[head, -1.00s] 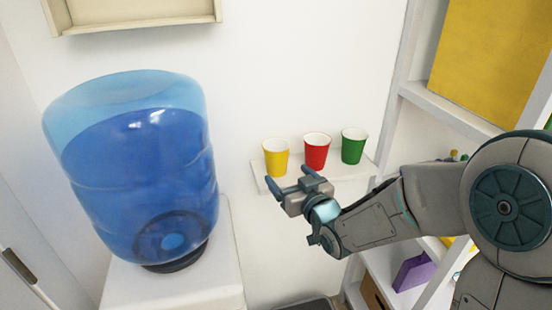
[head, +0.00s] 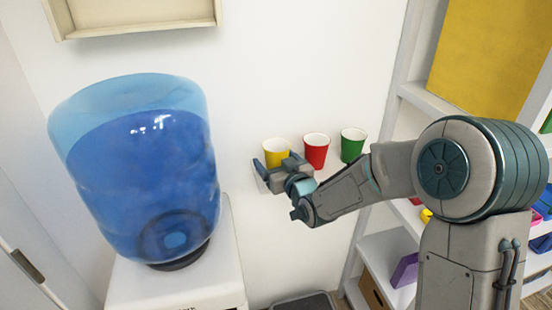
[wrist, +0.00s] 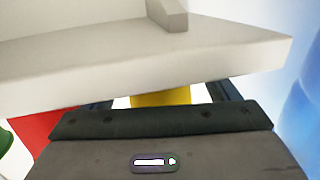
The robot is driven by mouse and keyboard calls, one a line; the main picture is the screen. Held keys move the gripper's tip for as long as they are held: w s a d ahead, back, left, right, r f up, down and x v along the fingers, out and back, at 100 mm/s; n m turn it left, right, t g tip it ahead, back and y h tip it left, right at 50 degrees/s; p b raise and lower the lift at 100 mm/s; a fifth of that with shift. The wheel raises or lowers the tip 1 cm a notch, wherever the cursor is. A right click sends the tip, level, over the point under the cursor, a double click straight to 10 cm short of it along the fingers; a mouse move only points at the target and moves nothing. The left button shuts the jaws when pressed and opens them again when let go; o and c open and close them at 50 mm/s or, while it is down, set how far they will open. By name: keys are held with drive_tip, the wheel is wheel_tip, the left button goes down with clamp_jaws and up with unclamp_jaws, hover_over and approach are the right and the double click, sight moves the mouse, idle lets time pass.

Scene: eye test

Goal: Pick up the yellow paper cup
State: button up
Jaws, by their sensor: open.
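The yellow paper cup (head: 276,148) stands upright at the left end of a row of three on a small wall shelf. Its lower part is hidden behind my gripper (head: 276,168) in the head view. My gripper is open, its fingers pointing toward the cup from the front. In the wrist view a band of the yellow cup (wrist: 162,98) shows between the two dark fingers, beyond the gripper body. I cannot tell whether the fingers touch it.
The red cup (head: 316,150) stands close to the right of the yellow one, then the green cup (head: 353,144). The shelf (wrist: 150,62) fills the upper wrist view. A large blue water bottle (head: 140,170) is at left. White shelving (head: 425,100) stands at right.

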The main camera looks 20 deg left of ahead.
drive_tip(key=c, duration=1)
